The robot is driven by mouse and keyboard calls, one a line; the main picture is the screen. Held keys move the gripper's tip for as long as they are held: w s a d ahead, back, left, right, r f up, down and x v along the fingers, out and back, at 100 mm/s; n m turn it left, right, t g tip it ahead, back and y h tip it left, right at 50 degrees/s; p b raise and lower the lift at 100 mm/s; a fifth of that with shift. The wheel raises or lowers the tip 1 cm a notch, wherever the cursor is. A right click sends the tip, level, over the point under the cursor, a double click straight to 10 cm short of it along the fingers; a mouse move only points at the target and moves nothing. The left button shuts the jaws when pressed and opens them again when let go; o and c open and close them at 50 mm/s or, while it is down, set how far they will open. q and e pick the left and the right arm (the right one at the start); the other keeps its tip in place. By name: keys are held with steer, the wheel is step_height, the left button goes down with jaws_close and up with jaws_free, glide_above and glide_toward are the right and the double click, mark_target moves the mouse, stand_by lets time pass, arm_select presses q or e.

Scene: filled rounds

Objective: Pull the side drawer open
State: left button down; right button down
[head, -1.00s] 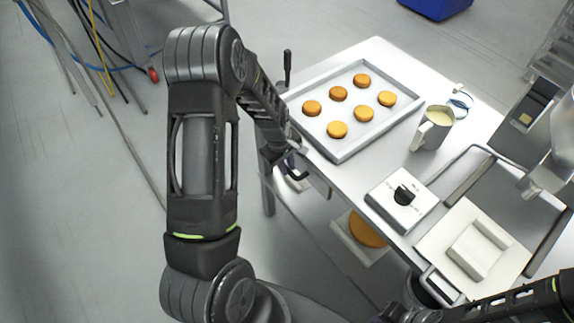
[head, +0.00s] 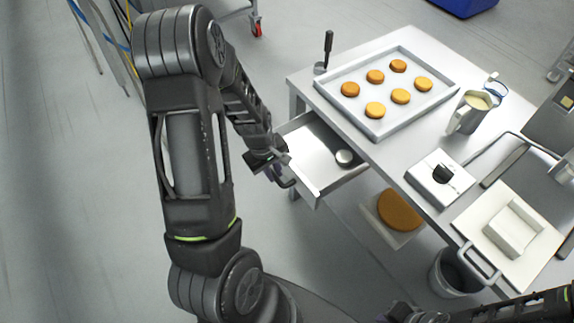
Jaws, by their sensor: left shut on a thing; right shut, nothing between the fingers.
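The side drawer (head: 318,160) juts out from the left side of the metal table, open, with its bare floor showing. A small round light-coloured thing (head: 344,157) lies inside it near the table. My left gripper (head: 284,176) is at the drawer's outer front, shut on the dark drawer handle (head: 288,183), which it partly hides. My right arm shows at the bottom right; its gripper (head: 412,316) is low at the bottom edge, away from the drawer, and its fingertips are hard to make out.
On the table (head: 405,152) are a tray (head: 350,107) of several orange-brown rounds, a metal jug (head: 466,113), a box with a black knob (head: 440,180) and a white press-like block (head: 512,230). A bucket (head: 455,275) stands below.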

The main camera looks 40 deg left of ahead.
arm_select(q)
steer(key=shift+s+a+b, duration=0.15)
steer(key=shift+s+a, duration=0.1)
steer(key=shift+s, duration=0.65)
steer(key=shift+s+a+b, duration=0.1)
steer(key=shift+s+a, duration=0.2)
steer(key=shift+s, duration=0.55)
steer(key=shift+s+a+b, duration=0.15)
steer(key=shift+s+a, duration=0.1)
steer(key=shift+s, duration=0.65)
steer(key=c, duration=1.4)
jaws_free()
step_height(320, 180, up, 8)
steer(key=s+p, duration=0.1)
steer(key=p, duration=0.1)
steer(key=shift+s+a+f, duration=0.15)
steer(key=shift+a, duration=0.05)
